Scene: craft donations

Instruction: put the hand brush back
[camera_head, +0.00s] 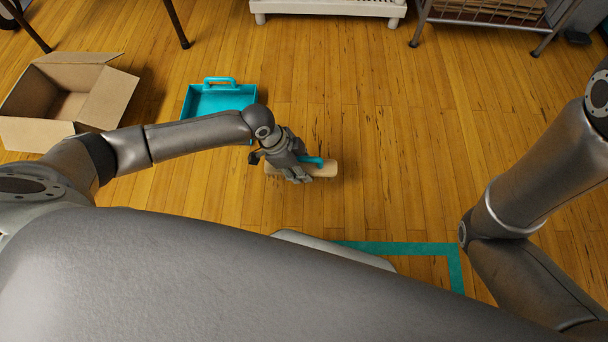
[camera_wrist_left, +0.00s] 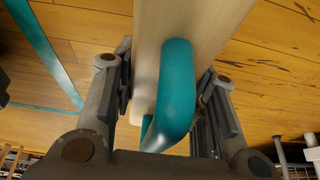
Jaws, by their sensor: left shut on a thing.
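The hand brush (camera_head: 326,170) has a pale wooden body and a teal handle. In the head view it lies crosswise under my left gripper (camera_head: 296,166), near the middle of the picture. My left gripper is shut on it and hides part of it. In the left wrist view, the fingers of my left gripper (camera_wrist_left: 163,100) flank the teal handle, with the pale body of the brush (camera_wrist_left: 150,30) beyond. I cannot tell whether the brush touches the floor. A teal dustpan (camera_head: 215,101) with a handle lies on the floor to the left. My right gripper is out of view.
An open cardboard box (camera_head: 40,103) stands on the floor at the left. Teal tape (camera_head: 455,268) marks a corner on the floor near my base. A white low unit (camera_head: 327,7) and a metal rack (camera_head: 480,22) stand at the back. The wooden floor right of the brush is clear.

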